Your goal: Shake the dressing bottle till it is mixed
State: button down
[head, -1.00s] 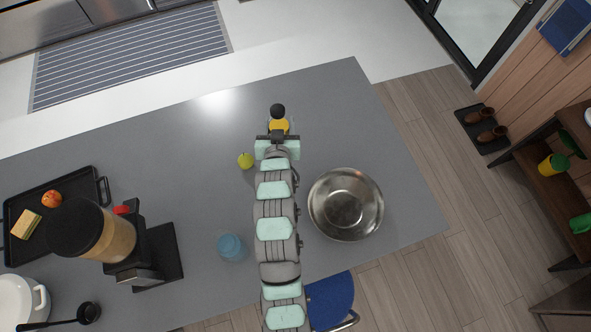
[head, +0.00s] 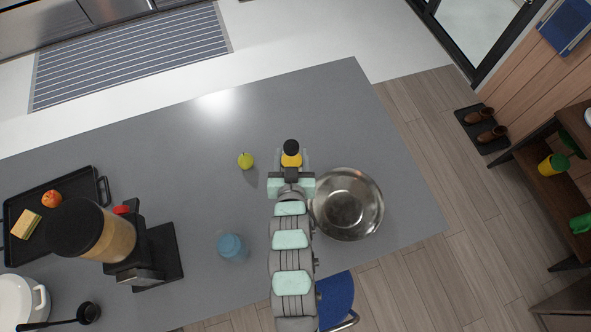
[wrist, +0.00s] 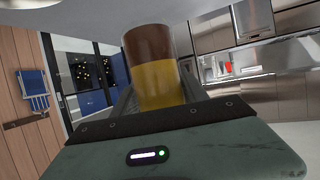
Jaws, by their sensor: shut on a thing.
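The dressing bottle (head: 291,159) has a black cap and a yellow body in the head view. My gripper (head: 291,162) is shut on it, with a finger on each side, and holds it over the counter. In the wrist view the bottle (wrist: 152,62) shows a brown layer above a yellow layer with a clear line between them. Its lower part is hidden behind the gripper's edge.
A metal bowl (head: 346,204) stands close to the right of my arm. A green apple (head: 245,160) lies to the left of the gripper. A blue cup (head: 231,247), a blender (head: 100,235) and a black tray (head: 16,203) are farther left. The counter's (head: 170,165) middle is clear.

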jog(key=w+a, duration=0.4)
jog(key=w, duration=0.9)
jog(key=s+d, duration=0.1)
jog(key=s, duration=0.4)
jog(key=s+d, duration=0.2)
jog(key=s, duration=0.3)
jog(key=s+d, duration=0.2)
jog(key=s, duration=0.3)
jog(key=shift+s, duration=0.4)
jog(key=w+a, duration=0.3)
jog(key=w, duration=0.5)
jog(key=w+a, duration=0.2)
jog(key=w, duration=0.6)
jog(key=shift+s+d, duration=0.85)
jog(key=shift+s, duration=1.85)
jog(key=shift+s+d, duration=0.85)
jog(key=shift+s, duration=1.85)
jog(key=shift+s+d, duration=0.85)
jog(key=shift+s, duration=1.85)
jog(key=shift+w+r, duration=0.1)
jog(key=shift+w, duration=0.05)
